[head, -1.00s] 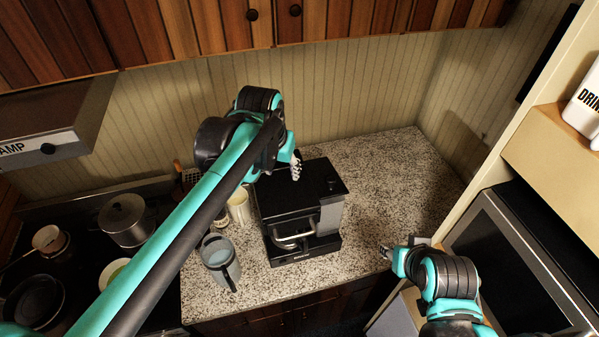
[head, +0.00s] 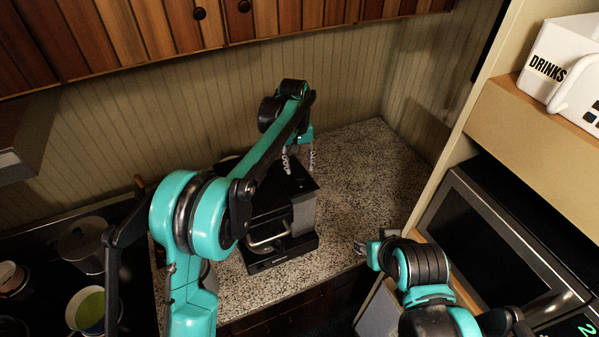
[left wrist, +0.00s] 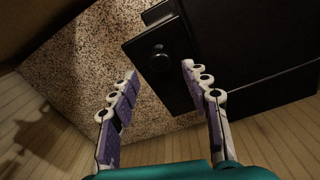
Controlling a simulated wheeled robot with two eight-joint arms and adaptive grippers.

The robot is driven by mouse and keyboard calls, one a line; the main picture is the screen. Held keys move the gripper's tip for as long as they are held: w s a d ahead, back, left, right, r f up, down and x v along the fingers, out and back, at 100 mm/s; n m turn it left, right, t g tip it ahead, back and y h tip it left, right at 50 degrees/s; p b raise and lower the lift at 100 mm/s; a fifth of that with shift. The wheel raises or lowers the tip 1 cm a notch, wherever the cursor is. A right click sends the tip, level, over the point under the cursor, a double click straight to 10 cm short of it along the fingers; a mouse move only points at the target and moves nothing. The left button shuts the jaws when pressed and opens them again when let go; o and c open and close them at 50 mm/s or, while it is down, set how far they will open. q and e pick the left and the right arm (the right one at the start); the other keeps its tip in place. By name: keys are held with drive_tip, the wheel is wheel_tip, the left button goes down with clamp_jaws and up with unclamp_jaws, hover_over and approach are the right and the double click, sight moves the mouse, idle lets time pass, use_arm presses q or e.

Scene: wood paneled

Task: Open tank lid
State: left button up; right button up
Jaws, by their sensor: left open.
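The black coffee machine (head: 306,215) stands on the granite counter, partly hidden behind my left arm. In the left wrist view, a narrow dark panel with a small round knob (left wrist: 160,61), seemingly the tank lid (left wrist: 171,88), lies along the edge of the machine's top and looks closed. My left gripper (head: 298,160) is above the back of the machine, fingers pointing down. In the left wrist view it (left wrist: 160,80) is open and empty, one finger over the counter side and the other over the machine top. My right gripper (head: 364,248) is low at the counter's front right; its finger opening is unclear.
Free granite (head: 365,165) lies right of the machine. A microwave (head: 510,245) and a white DRINKS container (head: 560,65) are at the right. A pot (head: 84,243) and a bowl (head: 88,308) are at the left. Wooden cabinets (head: 130,40) hang above.

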sight(300, 176)
use_arm(q)
drive_tip(key=shift+f+p, duration=0.3)
drive_tip(key=shift+f, duration=1.75)
clamp_jaws()
drive_tip(key=w+a+r+p, duration=0.2)
drive_tip(key=w+a+r, duration=0.1)
drive_tip(key=w+r, duration=0.4)
drive_tip(key=shift+w+r, duration=0.25)
drive_tip(key=shift+r, duration=0.35)
drive_tip(key=shift+a, duration=0.1)
